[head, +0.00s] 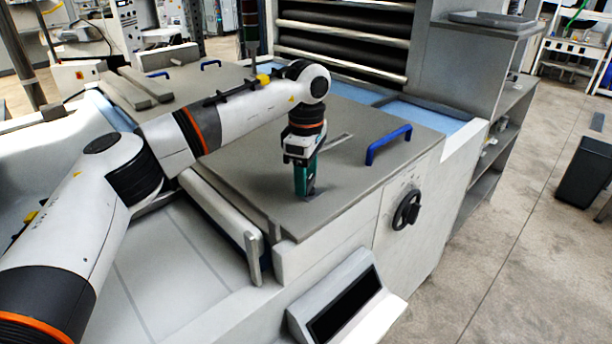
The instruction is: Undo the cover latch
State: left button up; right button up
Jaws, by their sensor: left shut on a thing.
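The grey machine cover (365,182) lies flat on top of the roller sheeter, with a blue handle (388,145) on its right part. My left gripper (305,190) points straight down at the front part of the cover. It is shut on the cover latch, which sits at the cover surface and is mostly hidden by the fingers. I cannot tell the latch's position. My right gripper is not in view.
A black handwheel (406,210) is on the machine's front side. A tilted panel with a dark screen (343,305) juts out below. Rollers (345,33) stand behind the cover. A grey shelf unit (497,155) is at the right, with open floor beyond it.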

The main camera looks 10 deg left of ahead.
pick_arm(q)
jog(key=m, duration=0.5)
jog(key=shift+w+d+r, duration=0.1)
jog(key=shift+w+r, duration=0.05)
jog(key=shift+m, duration=0.3)
dwell(0.3)
jog(key=o, duration=1)
jog(key=shift+c, duration=0.2)
